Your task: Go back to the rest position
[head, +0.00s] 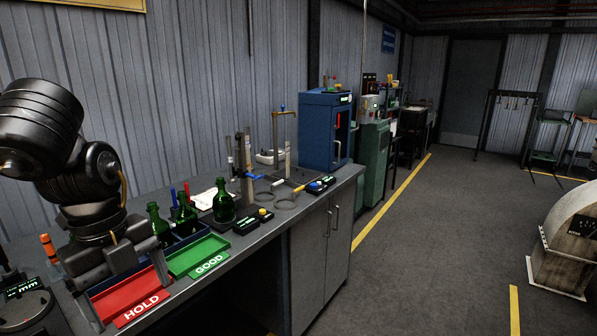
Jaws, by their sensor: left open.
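My left arm comes in at the left, over the near end of the grey workbench (265,235). Its gripper (112,268) points down by the red HOLD tray (140,306), and the wrist hides much of its fingers. It is open, and I see nothing held in it. Green bottles stand behind the trays: one (158,224) is close to the right of the gripper, another (184,214) is farther right, and a third (223,204) stands by the gauge stand. The green GOOD tray (208,266) is right of the red one. My right gripper is out of view.
A dial instrument (24,300) and an orange-topped item (48,245) are left of the gripper. Gauge stands (245,170) and a blue cabinet (322,130) stand farther along the bench. A pale machine (568,240) is at the right. The floor (440,240) between is clear.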

